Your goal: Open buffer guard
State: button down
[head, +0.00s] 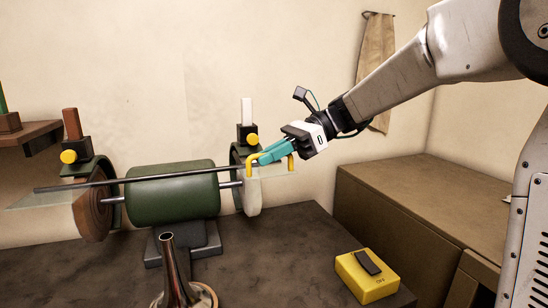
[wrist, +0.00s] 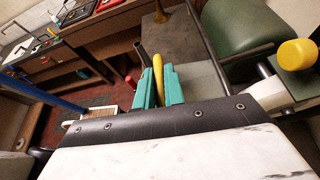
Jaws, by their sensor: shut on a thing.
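The buffer has a dark green motor (head: 172,194) on a grey stand, with a brown wheel (head: 91,215) at its left and a white wheel (head: 252,192) at its right. A clear guard shield (head: 276,170) with a yellow handle (head: 251,164) sits in front of the white wheel. My gripper (head: 268,154) has teal fingers shut on this handle. In the wrist view the handle (wrist: 158,70) lies between the two fingers (wrist: 159,90). The fingers hide the middle of the handle. The shield looks roughly level, though its exact angle is hard to tell.
A long dark rod (head: 135,179) crosses in front of the motor. Yellow knobs (head: 253,139) and (head: 68,156) are on the wheel housings. A brown cabinet (head: 420,205) is at right.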

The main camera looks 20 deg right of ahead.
jog(key=c, duration=1.5)
grip_release()
jog(key=v, duration=0.7)
jog(key=shift+w+d+r, duration=0.1)
jog(key=shift+d+r, duration=0.05)
jog(key=shift+d, duration=0.2)
